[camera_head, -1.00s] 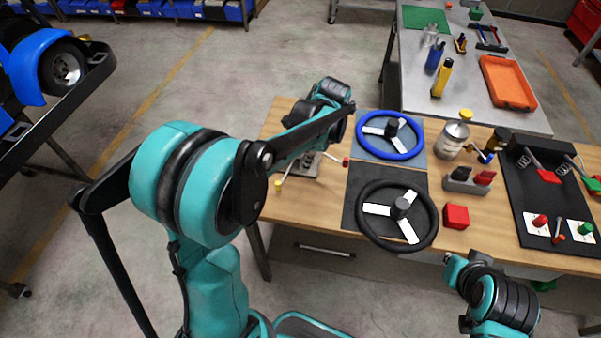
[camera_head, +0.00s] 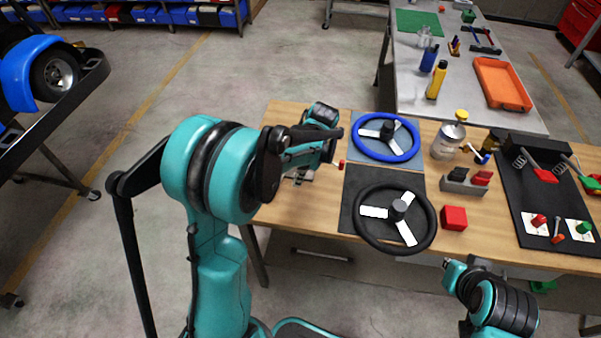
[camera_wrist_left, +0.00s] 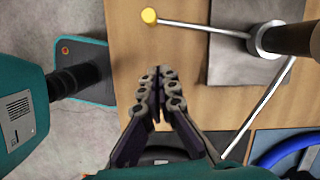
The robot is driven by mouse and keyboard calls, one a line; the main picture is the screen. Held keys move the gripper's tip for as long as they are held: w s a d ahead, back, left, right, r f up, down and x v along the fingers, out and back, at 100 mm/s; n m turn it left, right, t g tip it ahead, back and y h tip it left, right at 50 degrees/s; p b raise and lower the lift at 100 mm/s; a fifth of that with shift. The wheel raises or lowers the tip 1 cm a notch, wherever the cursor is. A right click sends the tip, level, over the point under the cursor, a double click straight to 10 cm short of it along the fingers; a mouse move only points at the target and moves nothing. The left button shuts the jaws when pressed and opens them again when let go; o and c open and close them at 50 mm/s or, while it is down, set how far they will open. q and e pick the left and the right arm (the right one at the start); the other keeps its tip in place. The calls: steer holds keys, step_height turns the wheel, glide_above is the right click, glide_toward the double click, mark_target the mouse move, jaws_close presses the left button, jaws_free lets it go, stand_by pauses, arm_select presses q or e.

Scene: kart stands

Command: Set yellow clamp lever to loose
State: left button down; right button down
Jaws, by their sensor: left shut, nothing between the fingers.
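The yellow clamp lever shows in the left wrist view as a round yellow knob (camera_wrist_left: 149,15) on a thin pale rod. The rod runs right to a metal hub (camera_wrist_left: 265,40) on a grey plate (camera_wrist_left: 232,65). My left gripper (camera_wrist_left: 158,80) is shut and empty, apart from the knob and below it in that picture. In the head view my left wrist (camera_head: 312,148) is over the clamp and hides the yellow knob; a red knob (camera_head: 341,163) shows beside it. My right arm (camera_head: 495,300) is at the lower right; its fingers cannot be made out.
Right of the clamp are a blue steering wheel (camera_head: 386,137) and a black one (camera_head: 396,217). A red block (camera_head: 453,217) and a grey holder (camera_head: 465,182) stand farther right on the wooden table (camera_head: 300,230). A second table (camera_head: 450,95) is behind.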

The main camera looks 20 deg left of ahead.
arm_select(q)
steer(key=x, duration=0.3)
steer(key=shift+s+a+b, duration=0.15)
steer(key=shift+a+b, duration=0.2)
steer(key=shift+s+a+r, duration=0.1)
steer(key=shift+s+a, duration=0.15)
steer(key=shift+a, duration=0.3)
steer(key=shift+s+a, duration=0.25)
steer(key=shift+a, duration=0.25)
steer(key=shift+s+a, duration=0.15)
steer(key=shift+a, duration=0.25)
steer(key=shift+a, duration=0.15)
